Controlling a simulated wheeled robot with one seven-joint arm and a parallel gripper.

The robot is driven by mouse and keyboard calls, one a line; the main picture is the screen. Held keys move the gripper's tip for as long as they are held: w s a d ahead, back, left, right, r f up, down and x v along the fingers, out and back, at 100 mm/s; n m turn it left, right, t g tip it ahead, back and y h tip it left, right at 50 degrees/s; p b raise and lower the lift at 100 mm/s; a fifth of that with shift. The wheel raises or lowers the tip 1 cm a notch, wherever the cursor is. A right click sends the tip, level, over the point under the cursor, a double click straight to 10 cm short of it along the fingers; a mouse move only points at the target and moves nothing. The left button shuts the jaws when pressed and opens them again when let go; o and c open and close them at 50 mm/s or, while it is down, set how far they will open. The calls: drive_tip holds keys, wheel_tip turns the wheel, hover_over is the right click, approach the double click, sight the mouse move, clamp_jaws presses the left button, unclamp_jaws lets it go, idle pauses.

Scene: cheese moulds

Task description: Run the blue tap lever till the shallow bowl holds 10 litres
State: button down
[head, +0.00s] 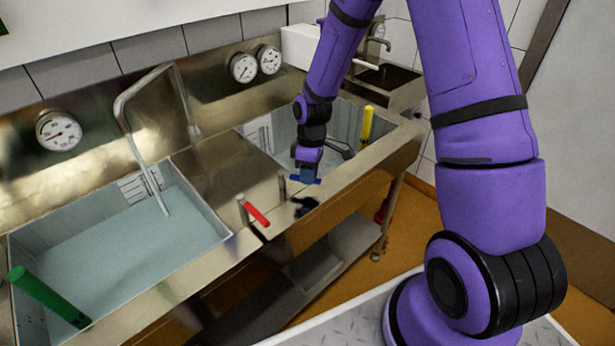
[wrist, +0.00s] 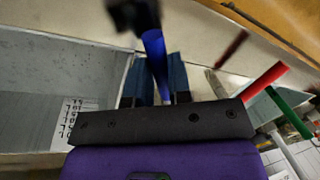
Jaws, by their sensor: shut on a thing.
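My gripper (head: 306,174) is shut on the blue tap lever, by the front rim of the right basin. In the wrist view the blue lever (wrist: 154,52) runs between the two fingers (wrist: 160,90), with a dark piece at its far end. Two sunk basins show: a wide left basin (head: 195,190) with pale bluish contents and a wall scale (head: 140,186), and a right basin (head: 349,118) with its own scale (head: 262,134), partly hidden by my arm. I cannot tell which is the shallow bowl, and the scale figures are too small to read.
A red lever (head: 256,214) stands just left of the blue one. A bent spout (head: 122,108) rises over the left basin. Dial gauges (head: 58,131) line the back panel.

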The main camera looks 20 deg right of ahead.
drive_tip(key=shift+w+d+n, duration=0.15)
drive_tip(key=shift+w+n, duration=0.05)
drive_tip(key=shift+n, duration=0.1)
drive_tip(key=c, duration=1.1)
unclamp_jaws()
drive_tip(key=shift+o, duration=0.2)
wheel_tip(320, 180, up, 11)
drive_tip(key=w+d, duration=0.1)
drive_tip(key=shift+w+f, duration=0.15)
drive_tip(key=shift+w, duration=0.15)
drive_tip(key=shift+d, duration=0.1)
